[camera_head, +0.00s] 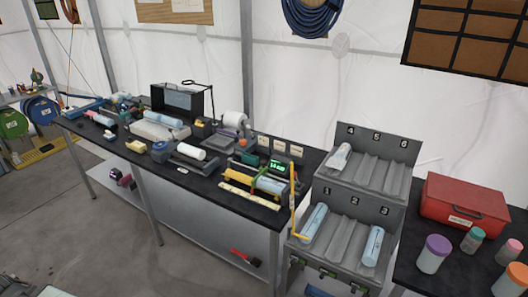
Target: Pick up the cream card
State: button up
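No single item is clearly the cream card at this size. Several small cream-coloured cards (280,147) stand in a row at the back of the black workbench (215,188), behind a device with a green lit display (277,167). A long flat cream strip (250,196) lies along the bench's front right edge. A small pale block (182,170) lies near the front edge, further left. My gripper is not in view, so what it holds cannot be seen.
A grey stepped rack (345,205) with numbered slots holds several pale blue cylinders, right of the bench. A red box (464,203) and lidded jars stand on a black table at the right.

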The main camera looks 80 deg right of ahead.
aim_at(296, 151)
jog(key=z, duration=0.05)
jog(key=i, duration=1.6)
jog(key=z, duration=3.1)
jog(key=i, duration=1.5)
jog(key=u, duration=0.1)
